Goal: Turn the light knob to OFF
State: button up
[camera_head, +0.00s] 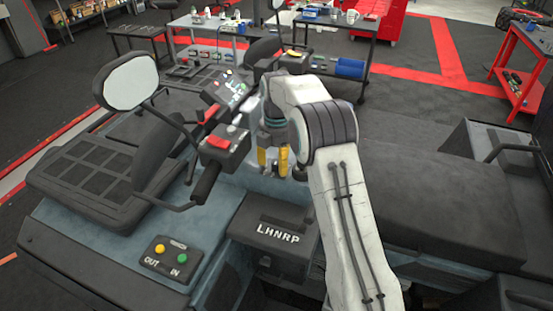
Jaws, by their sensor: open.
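I cannot pick out the light knob for sure. A handlebar control box (224,146) with a red switch stands left of my gripper, and a small round part sits on its top. A dashboard panel (228,90) with small coloured lights is behind it. No OFF label is readable. My gripper (275,163) has yellow-marked fingers pointing down, open, just right of the control box. I see nothing between the fingers. My white arm hides part of the vehicle's middle.
A mirror (130,82) stands up at the left. The black seat (430,190) lies to the right. Tool carts stand behind, beyond open floor.

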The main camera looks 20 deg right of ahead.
jog(key=shift+o, duration=0.3)
jog(key=shift+f, duration=0.1)
grip_shut()
dwell(0.4)
